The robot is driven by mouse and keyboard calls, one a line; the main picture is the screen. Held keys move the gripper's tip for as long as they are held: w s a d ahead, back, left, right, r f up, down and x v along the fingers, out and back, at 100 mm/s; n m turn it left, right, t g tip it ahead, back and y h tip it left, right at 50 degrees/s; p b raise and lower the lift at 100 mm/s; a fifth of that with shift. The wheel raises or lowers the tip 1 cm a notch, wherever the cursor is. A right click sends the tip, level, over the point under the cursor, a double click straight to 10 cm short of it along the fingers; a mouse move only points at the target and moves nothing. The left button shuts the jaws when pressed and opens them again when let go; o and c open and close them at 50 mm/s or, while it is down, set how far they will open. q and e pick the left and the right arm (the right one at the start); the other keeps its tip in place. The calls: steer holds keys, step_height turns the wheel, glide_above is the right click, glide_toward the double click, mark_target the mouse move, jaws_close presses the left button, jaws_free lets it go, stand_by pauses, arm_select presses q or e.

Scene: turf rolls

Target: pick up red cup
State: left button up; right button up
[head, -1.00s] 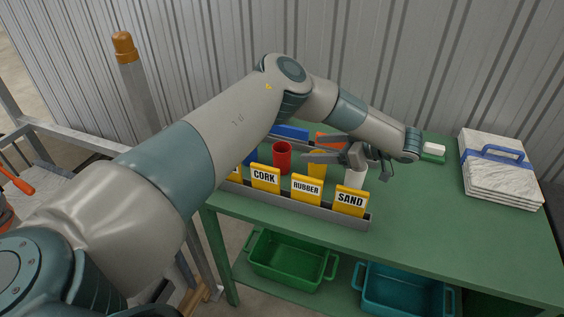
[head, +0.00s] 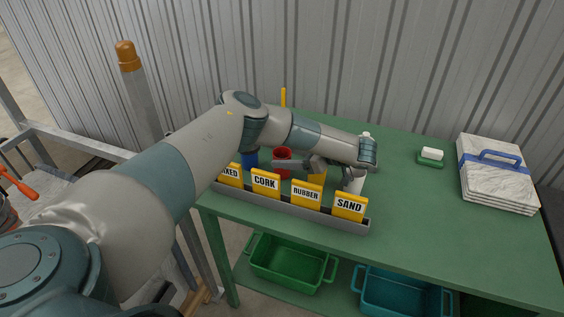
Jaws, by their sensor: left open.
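The red cup (head: 283,154) stands upright on the green table, behind the row of yellow labels. My left gripper (head: 275,164) reaches in from the right, with its fingers pointing left at the cup. The jaws are open, and a finger crosses in front of the cup's side. I cannot tell whether it touches the cup. The cup's lower part is partly hidden by the gripper and the labels. My right gripper is not in view.
A grey rack with yellow labels (head: 265,183) runs along the table's front edge. A blue cup (head: 249,159), a yellow cup (head: 317,177) and a white bottle (head: 358,182) stand near the red cup. A soap dish (head: 430,160) and a strapped white stack (head: 497,180) sit right. The table's right front is clear.

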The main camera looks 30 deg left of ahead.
mark_target(275, 155)
arm_select(q)
steer(key=shift+x, duration=0.75)
steer(key=shift+a, duration=0.15)
steer(key=shift+s+a+f+p, duration=0.1)
steer(key=shift+a+p, duration=0.45)
steer(key=shift+p, duration=0.2)
steer(key=p+x, duration=0.1)
steer(key=x, duration=0.2)
steer(key=shift+s+f, duration=0.1)
steer(key=shift+a+f+p, duration=0.25)
steer(key=shift+a+p, duration=0.05)
steer(key=shift+a, duration=0.05)
steer(key=c, duration=1.2)
